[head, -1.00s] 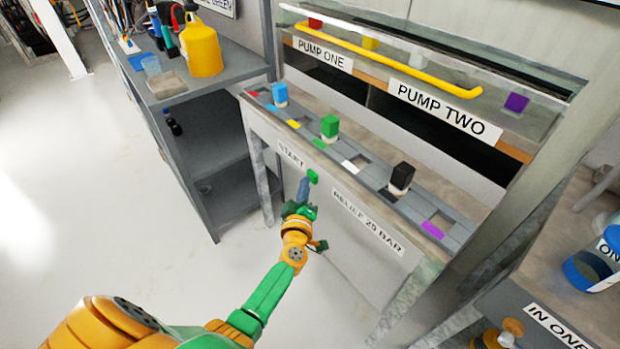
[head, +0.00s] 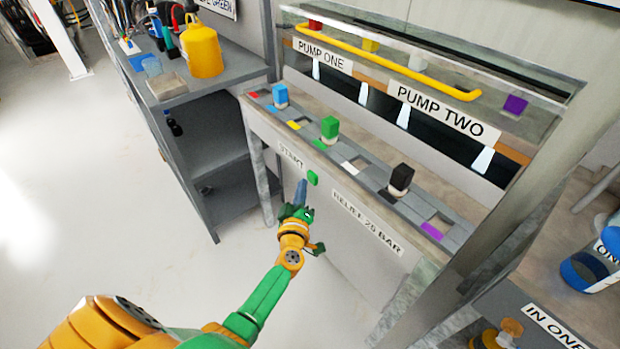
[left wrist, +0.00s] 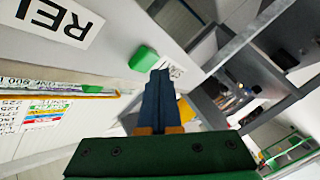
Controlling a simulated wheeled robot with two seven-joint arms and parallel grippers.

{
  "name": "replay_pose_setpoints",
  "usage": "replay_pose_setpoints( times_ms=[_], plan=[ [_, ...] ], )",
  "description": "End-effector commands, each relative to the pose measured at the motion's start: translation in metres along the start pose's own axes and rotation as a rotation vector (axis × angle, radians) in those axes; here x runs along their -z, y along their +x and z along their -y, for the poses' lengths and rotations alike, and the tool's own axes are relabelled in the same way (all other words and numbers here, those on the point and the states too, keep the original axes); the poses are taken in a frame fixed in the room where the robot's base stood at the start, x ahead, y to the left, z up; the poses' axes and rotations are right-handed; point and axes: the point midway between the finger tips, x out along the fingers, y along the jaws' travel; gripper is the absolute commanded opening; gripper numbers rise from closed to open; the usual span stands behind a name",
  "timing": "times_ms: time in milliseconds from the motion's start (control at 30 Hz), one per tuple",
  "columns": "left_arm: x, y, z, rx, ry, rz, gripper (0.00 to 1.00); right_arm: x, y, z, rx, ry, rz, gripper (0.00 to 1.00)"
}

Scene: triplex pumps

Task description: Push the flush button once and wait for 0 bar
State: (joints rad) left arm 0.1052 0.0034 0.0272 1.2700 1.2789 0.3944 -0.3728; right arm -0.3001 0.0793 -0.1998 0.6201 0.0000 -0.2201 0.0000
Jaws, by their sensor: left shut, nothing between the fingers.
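A green button (head: 312,178) sits on the front panel between the START label and the RELIEF 20 BAR label. It also shows in the left wrist view (left wrist: 143,59). My left gripper (head: 300,190) is shut and empty, with its fingertips just below and left of the button in the head view. In the left wrist view its dark closed fingers (left wrist: 159,90) point up beside the button, with a small gap in the picture. No label reading flush and no pressure readout can be made out. My right gripper is not in view.
The bench top (head: 365,180) holds a blue-topped part (head: 280,95), a green-topped part (head: 329,129) and a black-topped part (head: 401,177). A yellow bar (head: 400,65) runs above the PUMP ONE and PUMP TWO labels. A shelf with a yellow jug (head: 202,50) stands left.

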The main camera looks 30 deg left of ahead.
Motion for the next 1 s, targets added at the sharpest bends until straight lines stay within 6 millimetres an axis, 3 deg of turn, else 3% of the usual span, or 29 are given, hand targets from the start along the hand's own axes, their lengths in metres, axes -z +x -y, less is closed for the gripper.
replay_pose_setpoints(
  times_ms=[533, 1000],
  plan=[
    [0.029, -0.04, 0.028, 0.001, 0.002, 0.001, 0.0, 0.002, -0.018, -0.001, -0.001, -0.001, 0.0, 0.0],
    [0.03, -0.042, 0.031, 0.0, 0.0, 0.0, 0.0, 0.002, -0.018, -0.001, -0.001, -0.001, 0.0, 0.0]
  ],
)
